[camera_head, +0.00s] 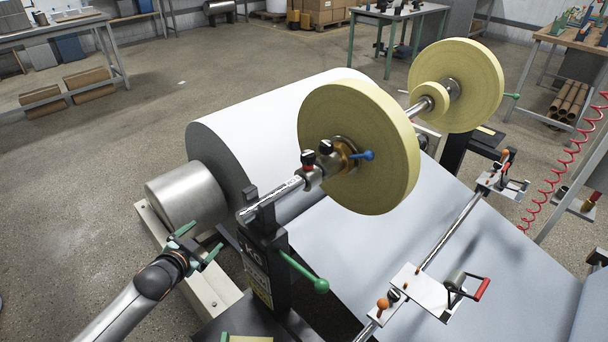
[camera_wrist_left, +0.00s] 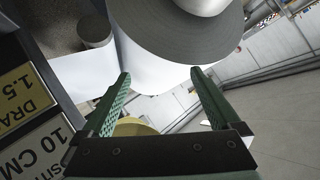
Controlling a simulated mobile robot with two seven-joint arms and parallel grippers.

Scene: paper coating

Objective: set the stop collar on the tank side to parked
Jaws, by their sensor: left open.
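A shaft (camera_head: 270,196) rests on a black stand and passes through two pale yellow rolls. On its near end sits a silver collar (camera_head: 312,176) with a red-and-black knob, beside a black-knobbed part (camera_head: 326,149) and a brass hub (camera_head: 345,156) with a blue lever. I cannot tell which side is the tank side, and no parked mark is readable. My left gripper (camera_head: 204,240), with green fingers, is open and empty, left of the stand and below the collar, apart from both. It also shows in the left wrist view (camera_wrist_left: 160,74). My right gripper is not in view.
The black stand (camera_head: 262,262) has a green-knobbed lever (camera_head: 308,274) jutting right. A large white paper roll (camera_head: 262,130) with a metal core (camera_head: 187,197) lies behind. A rail (camera_head: 455,228) carries a plate (camera_head: 424,291) with a red-handled clamp. Open floor lies left.

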